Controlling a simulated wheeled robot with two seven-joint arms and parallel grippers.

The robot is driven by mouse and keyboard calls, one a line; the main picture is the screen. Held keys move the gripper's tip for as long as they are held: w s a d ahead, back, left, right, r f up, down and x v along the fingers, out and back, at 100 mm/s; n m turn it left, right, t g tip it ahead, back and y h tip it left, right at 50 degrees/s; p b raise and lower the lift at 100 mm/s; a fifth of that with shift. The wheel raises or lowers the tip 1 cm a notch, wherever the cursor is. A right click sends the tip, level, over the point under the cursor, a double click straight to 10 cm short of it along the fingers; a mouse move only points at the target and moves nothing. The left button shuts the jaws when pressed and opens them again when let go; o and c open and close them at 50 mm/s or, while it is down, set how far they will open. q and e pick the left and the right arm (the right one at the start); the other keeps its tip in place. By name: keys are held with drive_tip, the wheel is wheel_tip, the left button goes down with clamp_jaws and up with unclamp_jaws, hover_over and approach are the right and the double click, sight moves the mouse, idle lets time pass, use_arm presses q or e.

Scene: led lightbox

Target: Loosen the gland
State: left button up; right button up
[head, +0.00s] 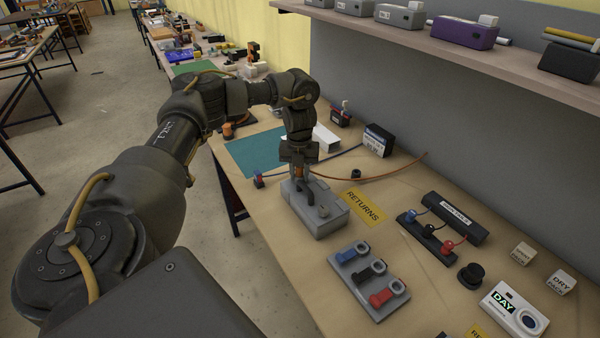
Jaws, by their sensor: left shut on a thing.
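A grey box (318,221) sits on the wooden bench, with a small round knob-like part on its top. My left gripper (299,173) points down at the box's far left end and is shut on a small orange-brown part there, which looks like the gland. The fingers hide most of it. A brown cable (385,168) curves from near the gripper to the right across the bench. My right gripper is not in view.
A yellow RETURNS label (362,206) lies right of the box. A grey plate (388,303) with blue, black and red parts is in front. A terminal block (429,238), a black box (378,140) and a teal mat (252,157) lie around. A shelf (470,62) overhangs the back.

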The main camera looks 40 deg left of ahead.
use_arm(q)
drive_tip(key=shift+m, duration=1.1)
drive_tip(key=shift+m+p, duration=0.4)
drive_tip(key=shift+m, duration=0.9)
drive_tip(key=o, duration=1.1)
drive_tip(key=shift+a, duration=0.1)
